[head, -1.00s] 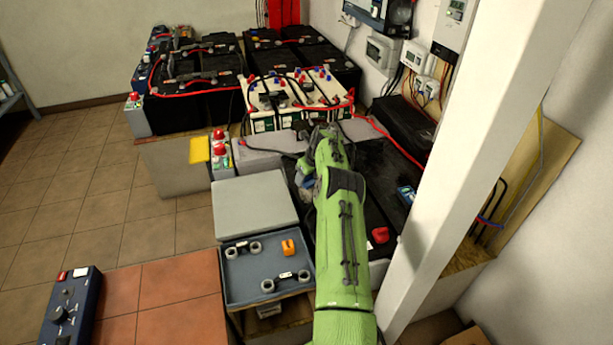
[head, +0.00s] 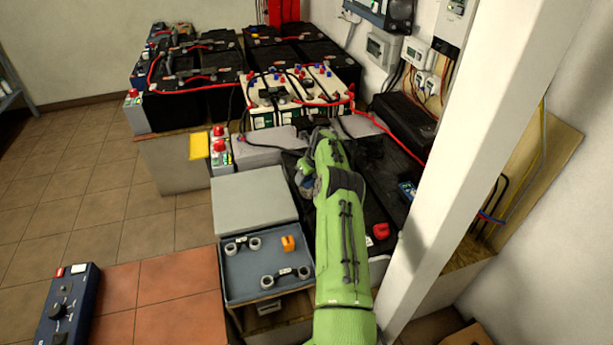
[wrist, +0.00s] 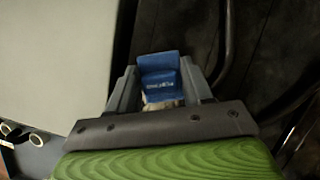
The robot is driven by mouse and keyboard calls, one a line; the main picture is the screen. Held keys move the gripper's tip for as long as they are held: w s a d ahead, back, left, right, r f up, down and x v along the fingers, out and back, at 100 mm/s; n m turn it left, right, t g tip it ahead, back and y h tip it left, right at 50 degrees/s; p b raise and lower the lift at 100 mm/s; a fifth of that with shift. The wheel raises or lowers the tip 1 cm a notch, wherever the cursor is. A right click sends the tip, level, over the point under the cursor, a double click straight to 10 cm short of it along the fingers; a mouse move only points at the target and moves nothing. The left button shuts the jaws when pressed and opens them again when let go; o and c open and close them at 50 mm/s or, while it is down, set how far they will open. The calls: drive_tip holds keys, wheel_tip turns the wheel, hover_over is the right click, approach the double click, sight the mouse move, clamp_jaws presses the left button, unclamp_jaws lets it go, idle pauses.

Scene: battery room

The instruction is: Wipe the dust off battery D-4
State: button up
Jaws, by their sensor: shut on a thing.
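My gripper (head: 304,184) is mostly hidden by my green arm in the head view, low over the black battery tops. In the wrist view my gripper (wrist: 163,92) is shut on a blue block-like tool (wrist: 159,72) with small pale lettering and a pale, rough-looking edge. A large black battery top (head: 378,176) with greyish, dusty-looking patches lies right of and under my arm. No label reading D-4 can be read, so I cannot tell which battery it is. Whether the tool touches a battery is hidden.
A grey box lid (head: 254,200) and a tray (head: 236,288) with ring-ended pieces and an orange item lie left of my arm. A red cap (head: 380,231) sits on the black top. A white post (head: 470,150) stands close on the right. Cabled batteries (head: 297,98) stand behind.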

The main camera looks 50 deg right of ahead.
sight(308, 185)
drive_tip(key=shift+s+a+r+p, duration=0.1)
drive_tip(key=shift+s+a+p, duration=0.25)
drive_tip(key=shift+s, duration=0.35)
drive_tip(key=shift+s+a+r+p, duration=0.1)
drive_tip(key=shift+s+a+p, duration=0.1)
drive_tip(key=shift+s+a, duration=0.35)
drive_tip(key=shift+s+a+f+p, duration=0.2)
drive_tip(key=shift+s+a, duration=0.3)
drive_tip(key=shift+s, duration=0.55)
drive_tip(key=shift+s+a+f+p, duration=0.1)
drive_tip(key=shift+s+a+p, duration=0.3)
drive_tip(key=shift+s, duration=0.6)
